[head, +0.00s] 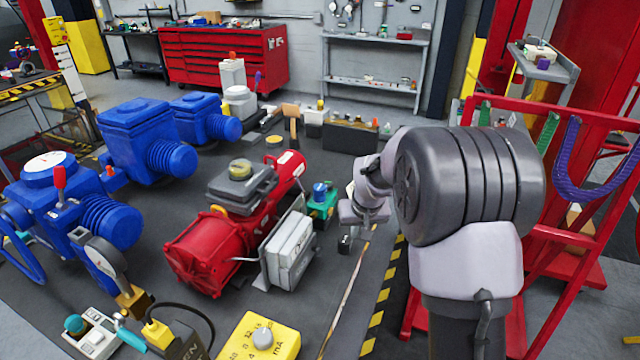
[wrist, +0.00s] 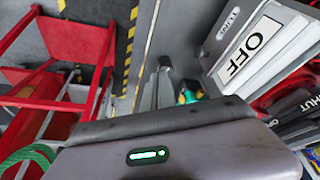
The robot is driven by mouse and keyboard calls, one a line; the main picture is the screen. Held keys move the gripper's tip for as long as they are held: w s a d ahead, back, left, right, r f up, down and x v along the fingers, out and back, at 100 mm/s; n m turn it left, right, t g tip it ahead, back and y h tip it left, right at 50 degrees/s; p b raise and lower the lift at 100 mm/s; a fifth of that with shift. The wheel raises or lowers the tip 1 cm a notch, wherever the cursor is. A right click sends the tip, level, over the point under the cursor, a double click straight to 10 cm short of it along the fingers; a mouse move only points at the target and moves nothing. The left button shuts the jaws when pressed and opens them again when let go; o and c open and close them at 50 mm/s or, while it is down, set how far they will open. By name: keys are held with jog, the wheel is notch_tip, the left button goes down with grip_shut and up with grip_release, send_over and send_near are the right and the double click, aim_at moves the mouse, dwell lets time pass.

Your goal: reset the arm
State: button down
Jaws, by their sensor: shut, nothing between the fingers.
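My arm stands at the right in the head view, and my gripper (head: 346,243) hangs from it, pointing down over the dark mat. It is shut and empty, apart from everything around it. In the wrist view my gripper (wrist: 157,88) shows only partly past the wrist housing. The red valve actuator (head: 215,240) lies to the left of my gripper. Its grey box (head: 290,250) faces me, and in the wrist view this box (wrist: 262,50) carries an OFF label.
A small green and blue device (head: 321,198) stands just left of my gripper. Blue actuators (head: 140,140) fill the left side. A red frame (head: 590,250) stands at the right. A yellow meter (head: 262,338) is at the front. Striped floor tape (head: 385,295) marks the mat's right edge.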

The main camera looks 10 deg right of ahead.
jog(key=s+a+r+m+b, duration=0.1)
jog(key=s+a+r, duration=0.2)
jog(key=s+r, duration=0.25)
jog(key=s+a+r+b, duration=0.1)
jog(key=s+a+r, duration=0.2)
jog(key=s+r, duration=0.25)
jog(key=s+a+m+y+b, duration=0.1)
jog(key=s+a, duration=0.2)
jog(key=s, duration=0.8)
jog(key=s+a+m+t+y, duration=0.1)
jog(key=s+a, duration=0.2)
jog(key=s, duration=0.8)
jog(key=shift+s+a+r+b, duration=0.2)
jog(key=shift+a+r+b, duration=0.1)
jog(key=shift+a+b, duration=0.1)
